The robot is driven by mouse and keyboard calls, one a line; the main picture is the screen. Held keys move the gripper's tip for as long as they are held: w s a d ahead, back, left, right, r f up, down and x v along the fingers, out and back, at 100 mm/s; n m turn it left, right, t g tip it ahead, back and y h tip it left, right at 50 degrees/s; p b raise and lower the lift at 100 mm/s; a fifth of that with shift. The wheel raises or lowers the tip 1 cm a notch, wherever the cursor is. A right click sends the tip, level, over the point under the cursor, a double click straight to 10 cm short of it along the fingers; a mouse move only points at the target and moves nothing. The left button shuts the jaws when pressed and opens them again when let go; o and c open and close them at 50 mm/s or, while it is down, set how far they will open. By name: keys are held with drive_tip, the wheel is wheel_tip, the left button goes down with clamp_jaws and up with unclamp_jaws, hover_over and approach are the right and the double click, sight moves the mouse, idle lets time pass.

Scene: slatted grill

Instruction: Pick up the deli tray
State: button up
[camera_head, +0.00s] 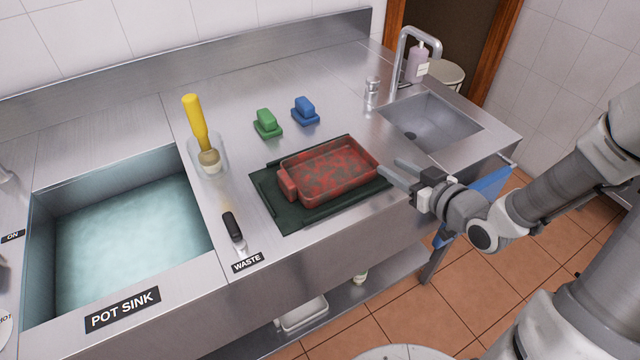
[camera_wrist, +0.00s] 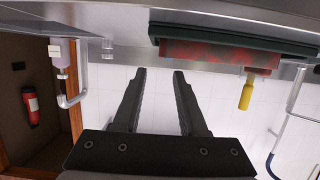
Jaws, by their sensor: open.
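The deli tray (camera_head: 328,170) is a red, stained rectangular tray on a dark green mat (camera_head: 268,208) on the steel counter. In the wrist view, which is upside down, the red tray (camera_wrist: 215,53) shows at the top, right of centre, with the dark mat (camera_wrist: 235,38) along it. My gripper (camera_head: 388,170) is just right of the tray in the head view, its fingers pointing toward the tray's right end. In the wrist view my gripper (camera_wrist: 159,74) has its two fingers apart with nothing between them. I cannot tell whether a fingertip touches the tray.
Green (camera_head: 266,123) and blue (camera_head: 305,111) blocks sit behind the tray. A yellow-handled brush in a clear holder (camera_head: 205,150) and a black-handled scraper (camera_head: 233,230) are to its left. The filled pot sink (camera_head: 125,235) lies far left; a small basin (camera_head: 430,122) with a faucet is behind right.

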sight(366, 151)
drive_tip(key=shift+w+a+f+b, duration=0.3)
drive_tip(key=shift+w+f+b, duration=0.1)
drive_tip(key=shift+b, duration=0.45)
drive_tip(key=x, duration=0.4)
drive_tip(key=shift+w+a, duration=0.2)
drive_tip(key=shift+a, duration=0.05)
drive_tip(key=shift+b+x, duration=0.8)
drive_tip(key=shift+x, duration=1.9)
drive_tip(key=shift+d, duration=0.1)
clamp_jaws()
drive_tip(key=shift+r, duration=0.1)
